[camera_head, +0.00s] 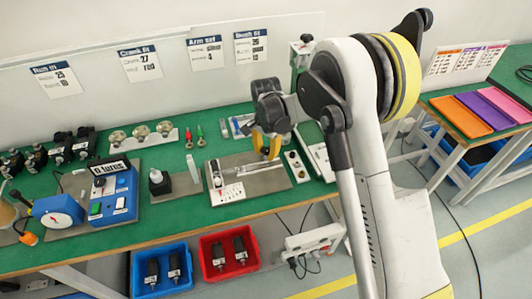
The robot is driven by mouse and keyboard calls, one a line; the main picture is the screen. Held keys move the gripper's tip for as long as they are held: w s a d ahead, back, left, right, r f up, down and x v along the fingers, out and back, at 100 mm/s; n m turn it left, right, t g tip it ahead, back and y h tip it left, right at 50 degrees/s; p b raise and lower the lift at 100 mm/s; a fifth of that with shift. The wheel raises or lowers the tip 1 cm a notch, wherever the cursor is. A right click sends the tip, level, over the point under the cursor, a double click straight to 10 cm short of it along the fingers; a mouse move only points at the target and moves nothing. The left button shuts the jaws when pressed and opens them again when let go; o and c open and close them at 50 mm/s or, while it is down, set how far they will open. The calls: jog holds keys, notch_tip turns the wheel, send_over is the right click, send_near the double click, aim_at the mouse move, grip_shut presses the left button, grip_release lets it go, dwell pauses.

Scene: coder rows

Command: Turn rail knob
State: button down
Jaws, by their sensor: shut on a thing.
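The rail fixture (222,172) lies on a grey plate on the green bench, with a metal rail running to the right and a white scale plate (228,195) at its front left. My gripper (268,147) reaches down from the right over the right end of this rail. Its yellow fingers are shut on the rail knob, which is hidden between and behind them. How far the knob is turned cannot be seen.
A blue control box (112,193) and a blue dial gauge (60,212) stand to the left. Blue (160,270) and red (229,253) bins sit below the bench's front edge. Coloured trays (487,109) lie at right.

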aim_at(267, 150)
jog(key=n, duration=1.3)
jog(key=shift+d, duration=0.1)
dwell(0.4)
jog(key=c, duration=1)
grip_release()
notch_tip(267, 150, up, 12)
